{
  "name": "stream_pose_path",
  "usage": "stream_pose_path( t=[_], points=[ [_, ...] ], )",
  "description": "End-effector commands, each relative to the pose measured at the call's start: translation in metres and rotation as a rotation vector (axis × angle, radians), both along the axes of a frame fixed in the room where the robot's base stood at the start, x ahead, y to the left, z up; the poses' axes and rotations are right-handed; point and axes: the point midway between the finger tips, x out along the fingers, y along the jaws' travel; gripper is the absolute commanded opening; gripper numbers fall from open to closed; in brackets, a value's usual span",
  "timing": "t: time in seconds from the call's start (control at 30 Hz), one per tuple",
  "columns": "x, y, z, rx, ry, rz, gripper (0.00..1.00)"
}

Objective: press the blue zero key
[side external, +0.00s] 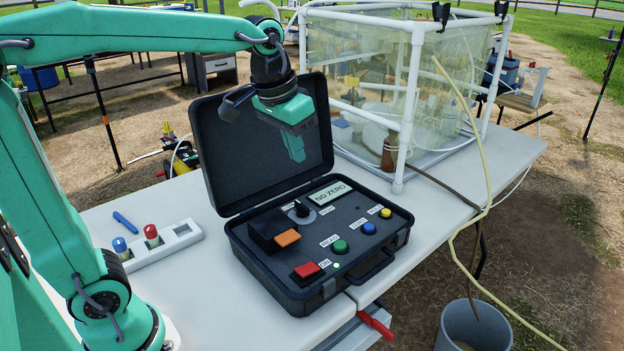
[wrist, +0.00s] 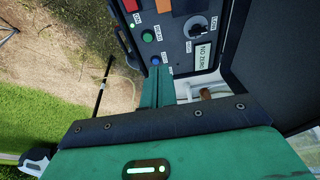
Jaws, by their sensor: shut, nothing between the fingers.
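The blue zero key (side external: 369,228) sits on the black instrument panel, between the green READ key (side external: 340,246) and the yellow key (side external: 386,213). My gripper (side external: 297,157) is shut and empty, pointing down in front of the raised lid, above the panel and apart from the keys. In the wrist view my shut fingers (wrist: 157,72) reach toward the blue key (wrist: 155,60), which shows just past their tips. The fingers hide the yellow key there. The display (side external: 329,193) reads NO ZERO.
The open black case (side external: 262,268) stands on a white table (side external: 190,300). Its panel also has a red switch (side external: 307,270), an orange-topped block (side external: 286,238) and a dial. A white vial rack (side external: 180,245) is at left. A framed clear tank (side external: 370,60) stands behind.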

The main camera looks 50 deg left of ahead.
Motion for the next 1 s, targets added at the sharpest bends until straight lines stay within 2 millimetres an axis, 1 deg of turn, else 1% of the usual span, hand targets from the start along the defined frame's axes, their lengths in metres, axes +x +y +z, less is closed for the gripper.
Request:
stream_pose_path(
  t=[0.03,0.1,0.47,0.73,1.0],
  points=[
    [0.009,-0.002,-0.001,0.0,0.012,-0.001,0.0],
    [0.02,-0.004,-0.001,0.0,0.028,-0.001,0.0],
    [0.077,-0.015,-0.012,0.001,0.107,-0.001,0.0],
    [0.117,-0.025,-0.029,0.004,0.167,-0.002,0.0],
    [0.152,-0.035,-0.054,0.009,0.226,-0.001,0.0]
  ],
)
